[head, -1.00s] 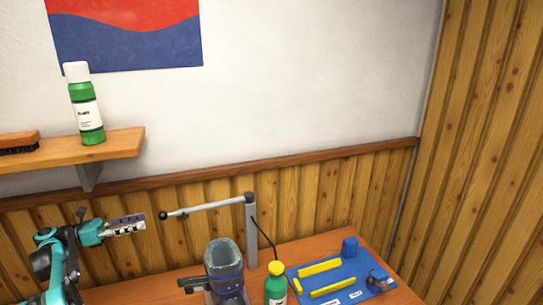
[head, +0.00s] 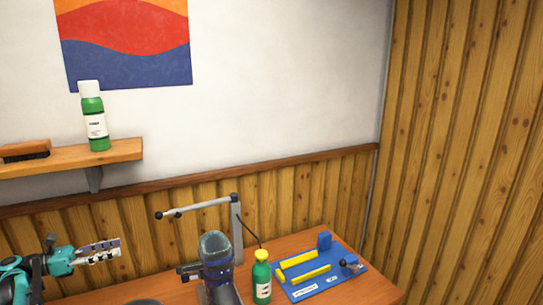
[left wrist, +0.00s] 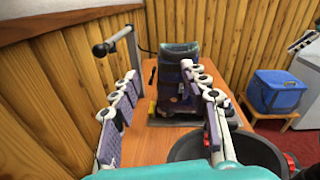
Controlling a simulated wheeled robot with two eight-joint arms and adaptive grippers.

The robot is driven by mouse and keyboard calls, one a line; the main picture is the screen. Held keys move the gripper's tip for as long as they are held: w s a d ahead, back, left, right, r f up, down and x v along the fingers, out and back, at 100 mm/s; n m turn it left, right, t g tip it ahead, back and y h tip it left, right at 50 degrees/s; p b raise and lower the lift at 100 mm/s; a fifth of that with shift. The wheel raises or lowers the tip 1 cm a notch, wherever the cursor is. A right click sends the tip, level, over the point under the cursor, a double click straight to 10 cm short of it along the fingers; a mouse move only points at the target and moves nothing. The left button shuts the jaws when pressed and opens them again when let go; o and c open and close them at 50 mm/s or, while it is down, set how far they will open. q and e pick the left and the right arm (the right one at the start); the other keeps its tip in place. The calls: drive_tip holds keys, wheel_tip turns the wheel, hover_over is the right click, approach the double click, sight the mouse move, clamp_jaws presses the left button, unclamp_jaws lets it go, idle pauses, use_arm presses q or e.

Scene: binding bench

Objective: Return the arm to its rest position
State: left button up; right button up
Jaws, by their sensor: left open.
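My left arm comes in at the lower left of the head view. Its gripper (head: 120,248) is held out in the air, left of the lamp stand and the boot, with nothing in it. In the left wrist view the gripper (left wrist: 160,76) has its two fingers wide apart with empty space between them. The dark boot (head: 214,252) stands upright in a holder on the bench. It also shows beyond the fingers in the left wrist view (left wrist: 178,75).
The wooden bench (head: 380,293) bears a lamp stand (head: 236,215), a green bottle (head: 262,285) with yellow cap and a blue mat (head: 335,285) with yellow pieces. A shelf (head: 120,152) above holds another green bottle (head: 95,125) and a brush (head: 25,150). A blue bin (left wrist: 277,95) stands right.

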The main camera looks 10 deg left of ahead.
use_arm(q)
drive_tip(key=w+d+m+g+y, duration=0.1)
drive_tip(key=w+d+m, duration=0.1)
drive_tip(key=d, duration=0.5)
drive_tip(key=w+d+m+g+y, duration=0.2)
drive_tip(key=d, duration=0.6)
drive_tip(key=s+d+f+m+g+y+b, duration=0.1)
drive_tip(key=s+d+m, duration=0.15)
drive_tip(key=d, duration=0.35)
drive_tip(key=s+d+f+m+y, duration=0.1)
drive_tip(key=s+d+m+y, duration=0.15)
drive_tip(key=d, duration=0.35)
drive_tip(key=s+d+f+m+y, duration=0.2)
drive_tip(key=s+d+f+m, duration=0.1)
drive_tip(key=s+m, duration=0.3)
drive_tip(key=s+d+f+m+y+b, duration=0.1)
drive_tip(key=s+d+f+m+y, duration=0.2)
drive_tip(key=s+f+m, duration=0.2)
drive_tip(key=s+d+f+m+y+b, duration=0.1)
drive_tip(key=s+d+f+m+y, duration=0.1)
drive_tip(key=s+m, duration=0.5)
drive_tip(key=s+d+f, duration=0.1)
drive_tip(key=s+f, duration=0.1)
drive_tip(key=s, duration=0.1)
drive_tip(key=shift+d+f+t, duration=0.3)
drive_tip(key=shift+d+f, duration=0.05)
drive_tip(key=shift+d, duration=0.05)
use_arm(e)
drive_tip(key=f, duration=0.3)
drive_tip(key=shift+w, duration=0.35)
